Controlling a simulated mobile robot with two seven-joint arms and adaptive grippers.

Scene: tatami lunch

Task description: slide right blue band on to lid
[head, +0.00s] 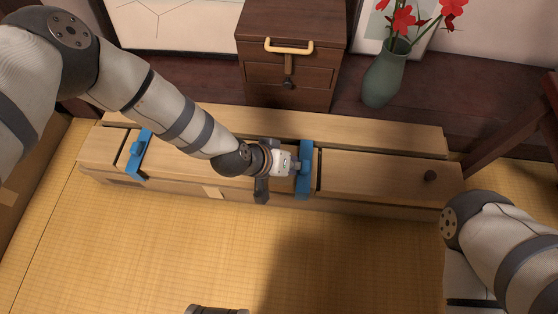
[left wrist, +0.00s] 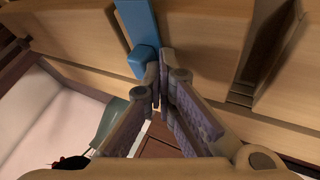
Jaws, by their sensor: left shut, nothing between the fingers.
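The right blue band (head: 304,188) lies across the long wooden box, just left of a dark gap between two top panels. A raised blue block on it also shows in the left wrist view (left wrist: 144,62). A wooden panel (head: 185,165) lies left of the band, and a panel (head: 365,175) with a dark knob lies right of the gap. I cannot tell for sure which is the lid. My left gripper (head: 298,165) is shut and empty, with its fingertips close beside the band's block; contact is unclear. My right gripper is out of view; only its arm shows at right.
A second blue band (head: 138,154) crosses the box's left end. A small drawer chest (head: 290,55) and a green vase (head: 384,78) with red flowers stand behind the box. A dark wooden leg (head: 510,125) stands at right. The tatami (head: 170,245) in front is clear.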

